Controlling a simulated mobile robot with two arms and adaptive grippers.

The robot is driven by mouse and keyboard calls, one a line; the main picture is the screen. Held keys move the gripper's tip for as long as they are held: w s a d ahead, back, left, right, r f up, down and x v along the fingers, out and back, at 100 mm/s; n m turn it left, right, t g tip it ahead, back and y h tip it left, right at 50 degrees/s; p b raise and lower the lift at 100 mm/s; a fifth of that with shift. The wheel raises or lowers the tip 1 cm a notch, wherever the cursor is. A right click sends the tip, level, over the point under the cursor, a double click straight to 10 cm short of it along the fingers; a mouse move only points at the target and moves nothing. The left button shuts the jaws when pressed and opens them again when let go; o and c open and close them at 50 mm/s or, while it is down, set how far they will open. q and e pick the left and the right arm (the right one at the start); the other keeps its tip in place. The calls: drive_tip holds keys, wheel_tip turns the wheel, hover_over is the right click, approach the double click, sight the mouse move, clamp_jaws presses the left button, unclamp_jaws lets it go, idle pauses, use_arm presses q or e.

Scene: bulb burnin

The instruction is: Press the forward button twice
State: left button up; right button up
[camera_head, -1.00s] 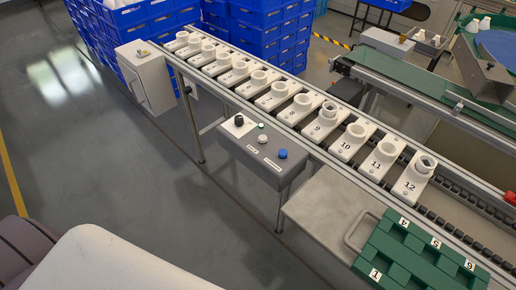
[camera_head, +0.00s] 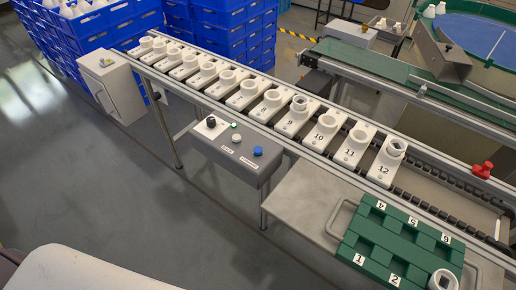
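A dark grey control box (camera_head: 222,160) stands beside the conveyor, left of centre. On its top are a blue button (camera_head: 257,151), a white button (camera_head: 236,138), a small green button or lamp (camera_head: 234,125) and a black knob (camera_head: 211,122) on a white plate. Two small white labels lie in front of the white and blue buttons. Their print is too small to read surely; the longer label (camera_head: 248,163) is by the blue button. Neither gripper is in view, and nothing touches the buttons.
Numbered white socket blocks line the conveyor (camera_head: 405,177) behind the box. A green tray (camera_head: 400,243) on a metal shelf (camera_head: 300,200) is at lower right, with a white ring-shaped part (camera_head: 443,281). A red knob (camera_head: 483,169) is at far right. Grey floor lies left.

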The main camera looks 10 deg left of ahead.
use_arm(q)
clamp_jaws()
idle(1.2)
